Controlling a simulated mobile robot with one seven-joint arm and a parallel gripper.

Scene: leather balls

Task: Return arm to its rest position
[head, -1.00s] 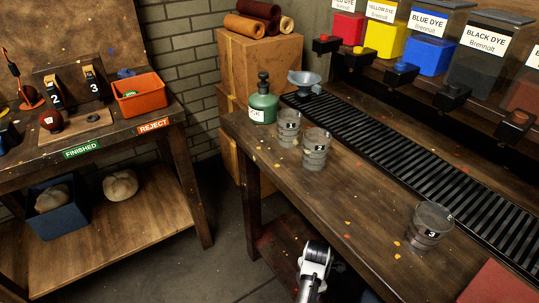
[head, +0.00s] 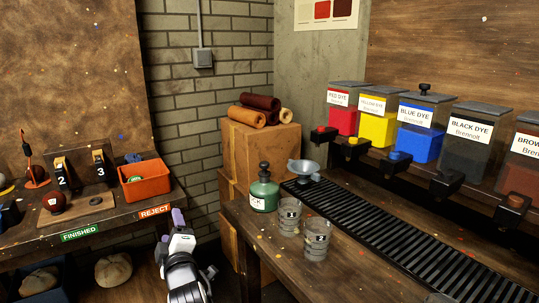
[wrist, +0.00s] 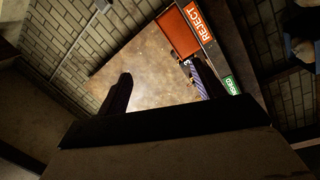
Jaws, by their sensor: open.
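My gripper (head: 178,219) shows in the lower middle of the head view, raised in the gap between the left bench and the right bench. Its two fingers point up and stand apart with nothing between them. In the wrist view my gripper (wrist: 160,85) shows two dark, spread fingers. Beyond them are the orange reject bin (wrist: 178,32) and the left bench's labels. No object is held.
The right bench holds a green bottle (head: 264,192), a funnel (head: 303,169), cups (head: 317,238) and a black rack (head: 400,235). Cardboard boxes (head: 262,150) stand behind.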

